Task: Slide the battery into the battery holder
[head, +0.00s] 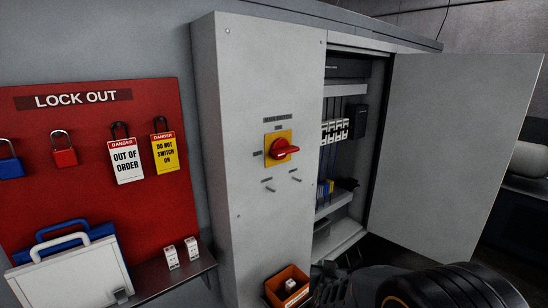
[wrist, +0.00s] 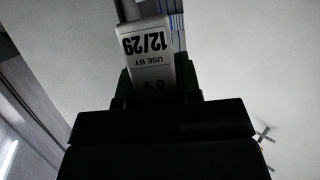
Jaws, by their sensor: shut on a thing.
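The battery (wrist: 146,55) is a pale block with a label reading "USE BY 12/29" and "6 V", upside down in the wrist view. My gripper (wrist: 157,82) is shut on it, with dark fingers on both sides; the battery sticks out beyond the fingertips. In the head view dark parts low in the middle appear to be my gripper, in front of the cabinet's foot; the held battery cannot be made out there. I cannot clearly pick out the battery holder in either view. Dark devices (head: 359,121) sit inside the open cabinet.
The grey cabinet (head: 225,130) has its door (head: 450,150) swung open to the right. A red rotary switch (head: 284,149) and two small pegs stick out of its front. An orange bin (head: 273,291) with a pale item sits below. A red lockout board (head: 90,200) hangs left.

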